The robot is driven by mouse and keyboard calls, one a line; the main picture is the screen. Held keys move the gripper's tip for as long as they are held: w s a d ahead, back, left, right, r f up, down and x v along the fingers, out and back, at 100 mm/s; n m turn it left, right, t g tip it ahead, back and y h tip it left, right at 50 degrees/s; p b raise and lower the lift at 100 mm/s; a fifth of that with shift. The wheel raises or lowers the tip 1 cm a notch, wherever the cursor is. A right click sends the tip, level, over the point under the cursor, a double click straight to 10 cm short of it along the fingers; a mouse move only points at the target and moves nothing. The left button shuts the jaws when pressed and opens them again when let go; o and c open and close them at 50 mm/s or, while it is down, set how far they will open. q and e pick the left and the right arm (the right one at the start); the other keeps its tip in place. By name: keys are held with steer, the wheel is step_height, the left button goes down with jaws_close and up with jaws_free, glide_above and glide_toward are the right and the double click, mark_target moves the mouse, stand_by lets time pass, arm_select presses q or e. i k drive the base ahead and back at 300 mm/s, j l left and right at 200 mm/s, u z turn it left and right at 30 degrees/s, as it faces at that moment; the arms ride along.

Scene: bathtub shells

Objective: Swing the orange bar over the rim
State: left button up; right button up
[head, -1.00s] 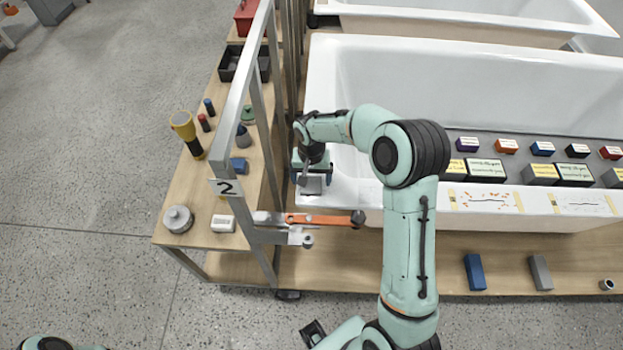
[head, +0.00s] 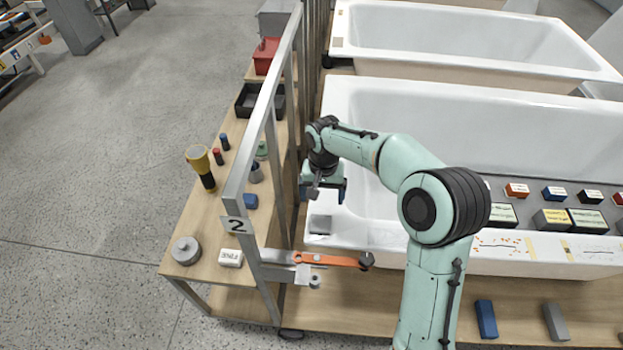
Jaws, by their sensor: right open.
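The orange bar (head: 330,260) lies level beside the near left corner of the front tub (head: 350,229). Its left end joins a metal bracket on the frame post, and its right end carries a dark knob (head: 366,261). It runs along the outside of the tub's near side. My right gripper (head: 322,193) is open and points down above the tub's left rim, behind the bar and apart from it. A small grey block (head: 320,224) sits on the rim corner below the gripper. My left gripper is out of view.
A metal frame (head: 262,110) marked 2 stands left of the tub. A wooden bench (head: 205,225) beyond it holds a torch, a round grey weight and small parts. Blue and grey blocks lie on the lower board.

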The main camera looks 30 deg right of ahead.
mark_target(324, 260)
steer(key=k, duration=1)
